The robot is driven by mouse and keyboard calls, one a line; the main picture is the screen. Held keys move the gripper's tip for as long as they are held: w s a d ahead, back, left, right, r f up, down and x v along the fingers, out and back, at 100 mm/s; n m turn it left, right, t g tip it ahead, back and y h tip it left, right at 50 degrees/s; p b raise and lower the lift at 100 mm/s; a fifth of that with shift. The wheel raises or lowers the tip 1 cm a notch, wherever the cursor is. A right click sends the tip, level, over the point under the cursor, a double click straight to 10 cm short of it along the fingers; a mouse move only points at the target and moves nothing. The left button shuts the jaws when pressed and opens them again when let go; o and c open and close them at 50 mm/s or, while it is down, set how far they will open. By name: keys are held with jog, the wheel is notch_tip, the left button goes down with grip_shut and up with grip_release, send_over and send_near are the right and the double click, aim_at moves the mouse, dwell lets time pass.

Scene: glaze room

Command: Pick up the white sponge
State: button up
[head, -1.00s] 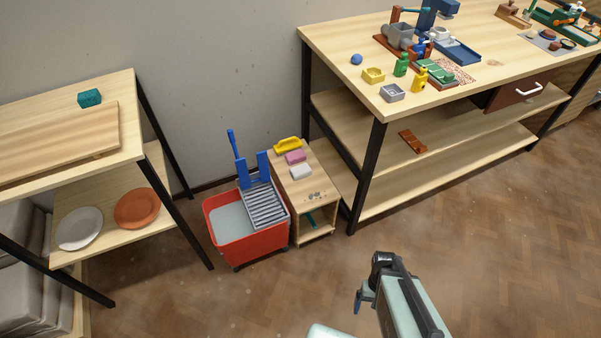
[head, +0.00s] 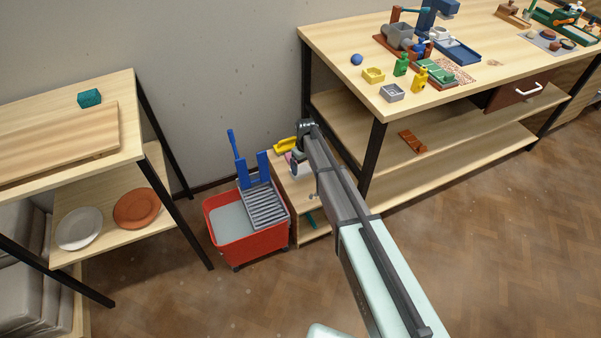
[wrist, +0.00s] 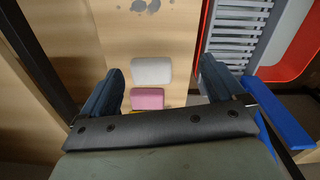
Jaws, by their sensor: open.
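The white sponge (wrist: 151,71) lies on the wooden top of a small low stand, in the middle of the wrist view. In the head view my arm covers much of that spot. My gripper (wrist: 161,68) is open, with its two dark fingers apart to the left and right of the sponge in the wrist view. Nothing is held between them. How high the fingertips are above the stand is hard to tell. The sponge appears closer to the left finger than to the right one.
A pink sponge (wrist: 147,98) lies close beside the white one, with a yellow object (head: 285,145) beyond it. A red mop bucket (head: 246,250) with a grey wringer (head: 265,204) stands beside the stand (head: 312,230). A workbench (head: 350,80) rises on the right.

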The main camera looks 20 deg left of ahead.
jog(key=w+a+n, duration=0.5)
jog(key=w+n, duration=0.1)
jog(key=w, duration=0.2)
jog(key=n, duration=1)
send_over(302, 169)
jog(key=f, duration=0.9)
jog(key=shift+a+f, duration=0.1)
jog(key=shift+a, duration=0.25)
jog(key=shift+w+d+f, duration=0.1)
jog(key=shift+d+f, duration=0.05)
jog(key=shift+f, duration=1.2)
jog(key=shift+d+f, duration=0.15)
jog(key=shift+f, duration=1.2)
jog(key=shift+c, duration=0.2)
jog(key=c, duration=1)
jog(key=shift+r, duration=0.1)
